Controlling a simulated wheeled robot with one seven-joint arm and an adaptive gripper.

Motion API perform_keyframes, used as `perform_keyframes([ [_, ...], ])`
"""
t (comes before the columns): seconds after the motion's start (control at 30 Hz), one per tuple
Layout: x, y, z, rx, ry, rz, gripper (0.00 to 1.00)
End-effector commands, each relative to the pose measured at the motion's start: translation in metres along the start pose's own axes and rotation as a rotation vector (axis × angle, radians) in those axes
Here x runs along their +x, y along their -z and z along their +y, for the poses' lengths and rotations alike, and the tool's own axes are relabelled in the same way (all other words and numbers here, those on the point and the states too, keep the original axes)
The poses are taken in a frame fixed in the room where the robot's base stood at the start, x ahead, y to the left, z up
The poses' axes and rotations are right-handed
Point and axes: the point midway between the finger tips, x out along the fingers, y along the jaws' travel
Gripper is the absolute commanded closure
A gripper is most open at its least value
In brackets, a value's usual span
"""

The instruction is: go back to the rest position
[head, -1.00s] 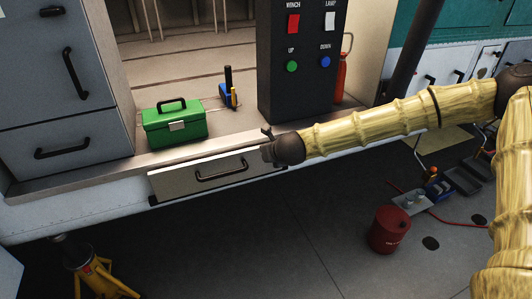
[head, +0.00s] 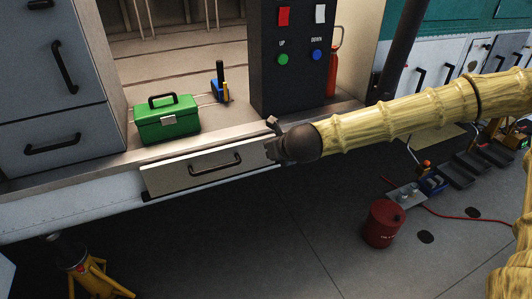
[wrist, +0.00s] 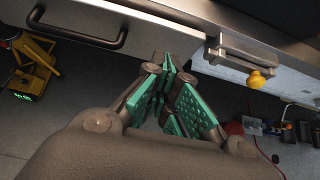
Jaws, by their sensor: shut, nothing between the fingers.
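My gripper (wrist: 168,78) shows in the wrist view with its green-padded fingers together and nothing between them. In the head view my gripper (head: 272,140) is at the right end of a pale drawer (head: 190,174) under the cabin sill. The drawer's front stands a little out from the sill, and its dark handle (head: 216,164) is left of my gripper. The handle also shows at the upper left in the wrist view (wrist: 85,38). I cannot tell whether my gripper touches the drawer.
A green toolbox (head: 167,121) stands on the sill, with a blue tool holder (head: 220,88) behind it. A black panel (head: 285,85) has several buttons. A yellow jack stand (head: 85,272) and a red drum (head: 382,224) stand on the floor. The floor between them is clear.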

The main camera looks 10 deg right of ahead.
Motion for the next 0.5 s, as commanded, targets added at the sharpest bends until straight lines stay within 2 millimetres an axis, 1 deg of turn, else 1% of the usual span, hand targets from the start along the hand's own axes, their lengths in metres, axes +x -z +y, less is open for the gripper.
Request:
perform_keyframes([
  [0.1,-0.014,-0.002,0.001,-0.002,-0.002,-0.002,1.00],
  [0.3,-0.029,-0.004,0.002,-0.002,-0.003,-0.001,1.00],
  [0.43,-0.029,0.001,0.004,-0.023,-0.005,0.006,1.00],
  [0.5,-0.024,0.013,0.009,-0.075,-0.010,0.021,1.00],
])
